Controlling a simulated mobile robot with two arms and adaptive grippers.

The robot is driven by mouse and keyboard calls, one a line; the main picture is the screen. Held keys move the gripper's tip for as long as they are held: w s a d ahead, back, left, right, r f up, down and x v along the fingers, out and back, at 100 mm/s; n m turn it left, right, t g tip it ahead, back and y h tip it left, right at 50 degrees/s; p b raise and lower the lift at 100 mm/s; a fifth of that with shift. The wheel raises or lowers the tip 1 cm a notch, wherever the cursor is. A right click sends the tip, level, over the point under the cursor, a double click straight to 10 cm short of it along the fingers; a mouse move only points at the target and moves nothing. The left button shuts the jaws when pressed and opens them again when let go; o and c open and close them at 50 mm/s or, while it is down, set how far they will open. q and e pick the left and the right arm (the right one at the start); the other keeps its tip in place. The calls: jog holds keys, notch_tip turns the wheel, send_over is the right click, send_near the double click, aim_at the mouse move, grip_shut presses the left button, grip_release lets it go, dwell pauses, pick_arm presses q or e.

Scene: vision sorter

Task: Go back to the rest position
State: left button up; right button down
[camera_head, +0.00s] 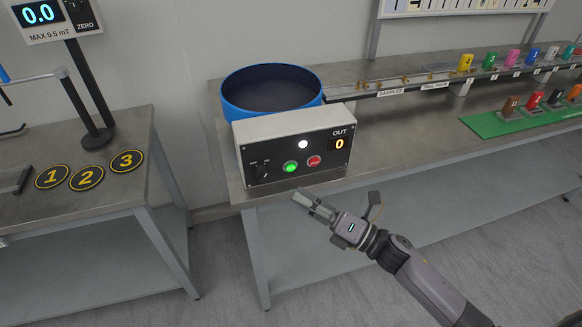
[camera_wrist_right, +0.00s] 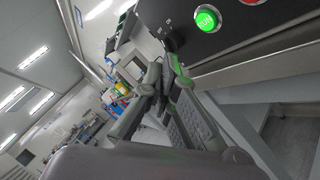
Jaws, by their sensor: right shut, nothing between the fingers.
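My right gripper (camera_head: 315,204) is in front of the control box, just off the front edge of the metal table. It is shut and empty, and its fingers point up and left toward the box. Its fingers also show in the right wrist view (camera_wrist_right: 172,75). The control box (camera_head: 275,139) has a lit green button (camera_head: 291,167), a red button (camera_head: 314,161), a white lamp (camera_head: 303,144) and an OUT display reading 0 (camera_head: 339,144). The green RUN button shows close up in the right wrist view (camera_wrist_right: 207,19). My left gripper is not in view.
A blue round bowl (camera_head: 271,92) stands behind the control box. A floor gap separates the tables.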

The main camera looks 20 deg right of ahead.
jog(key=d+f+m+h, duration=0.3)
jog(key=f+m, duration=0.1)
jog(key=f, duration=0.3)
jog(key=w+d+f+m+h, duration=0.1)
jog(key=d+f+m+h, duration=0.15)
jog(key=f+m, duration=0.35)
jog(key=d+f+m+h, duration=0.2)
jog(key=f+m+h, duration=0.1)
jog(key=f, duration=0.5)
jog(key=s+d+f+m+g+h, duration=0.2)
jog(key=s+f+m, duration=0.2)
jog(key=f, duration=0.4)
jog(key=s+d+f+m+g+h, duration=0.15)
jog(key=s+f+m, duration=0.3)
jog(key=f, duration=0.45)
jog(key=s+f+m+g+h, duration=0.1)
jog(key=s+f+m+g, duration=0.2)
jog(key=s+f, duration=0.3)
jog(key=s+a+f+m+g+h, duration=0.1)
jog(key=s+f+m+g, duration=0.2)
jog(key=s, duration=1.3)
jog(key=s+a+f+m+g, duration=0.1)
jog(key=s+f+m+g, duration=0.2)
jog(key=s+f, duration=0.6)
jog(key=s+g, duration=0.1)
jog(key=s, duration=0.1)
jog(key=shift+s+a+f+m+h, duration=0.25)
jog(key=shift+s+f+m+h, duration=0.05)
jog(key=shift+m+h, duration=0.1)
